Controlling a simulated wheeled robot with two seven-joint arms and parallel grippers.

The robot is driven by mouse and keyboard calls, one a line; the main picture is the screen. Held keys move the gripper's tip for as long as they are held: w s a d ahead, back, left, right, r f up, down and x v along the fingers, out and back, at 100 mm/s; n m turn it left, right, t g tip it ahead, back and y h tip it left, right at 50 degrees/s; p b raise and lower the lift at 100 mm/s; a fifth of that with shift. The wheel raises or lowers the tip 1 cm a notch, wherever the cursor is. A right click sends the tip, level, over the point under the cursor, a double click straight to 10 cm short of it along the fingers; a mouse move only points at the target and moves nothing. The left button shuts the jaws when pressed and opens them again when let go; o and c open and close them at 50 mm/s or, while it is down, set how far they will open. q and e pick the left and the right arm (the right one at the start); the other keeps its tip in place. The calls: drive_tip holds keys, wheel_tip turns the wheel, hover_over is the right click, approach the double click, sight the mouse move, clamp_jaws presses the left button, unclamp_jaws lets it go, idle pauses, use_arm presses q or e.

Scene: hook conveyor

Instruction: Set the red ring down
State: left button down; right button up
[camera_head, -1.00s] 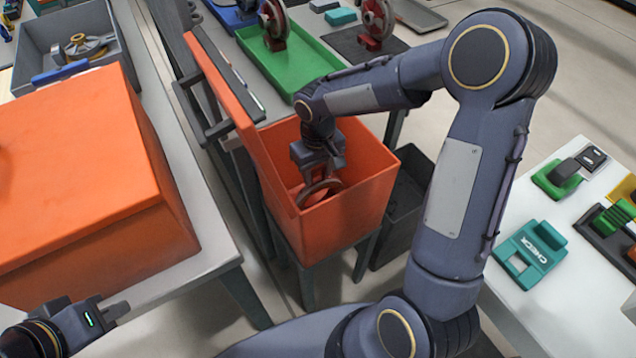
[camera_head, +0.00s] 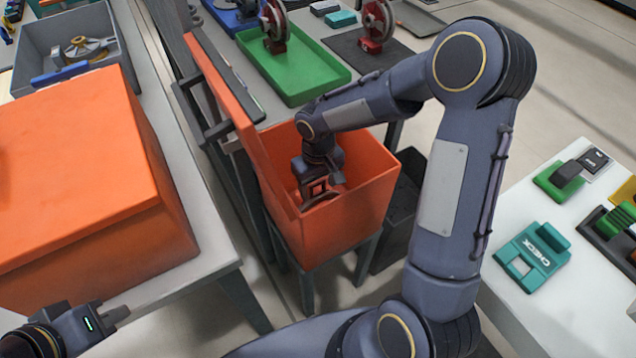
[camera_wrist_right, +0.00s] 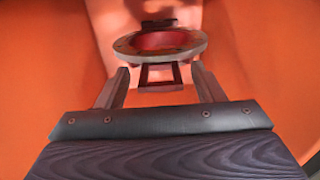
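The red ring (camera_wrist_right: 160,42), with a grey outer rim and red inside, is inside the orange bin (camera_head: 345,222) in the middle of the head view. A small square frame (camera_wrist_right: 160,76) shows below it in the right wrist view. My right gripper (camera_wrist_right: 161,72) is down in the bin. Its two fingers stand apart, with the square frame between them and a visible gap on each side. The ring lies just beyond the fingertips. In the head view my gripper and wrist hide most of the ring. My left gripper (camera_head: 98,310) is open and empty at the lower left.
The bin walls closely surround my right gripper. A large orange box (camera_head: 90,170) stands on the left table. A green tray (camera_head: 300,75) and red-based wheels (camera_head: 377,25) are behind the bin.

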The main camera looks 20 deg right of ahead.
drive_tip(key=shift+r, duration=0.3)
wheel_tip(320, 180, up, 12)
drive_tip(key=p, duration=0.1)
drive_tip(key=shift+f+p, duration=0.15)
drive_tip(key=shift+p, duration=0.25)
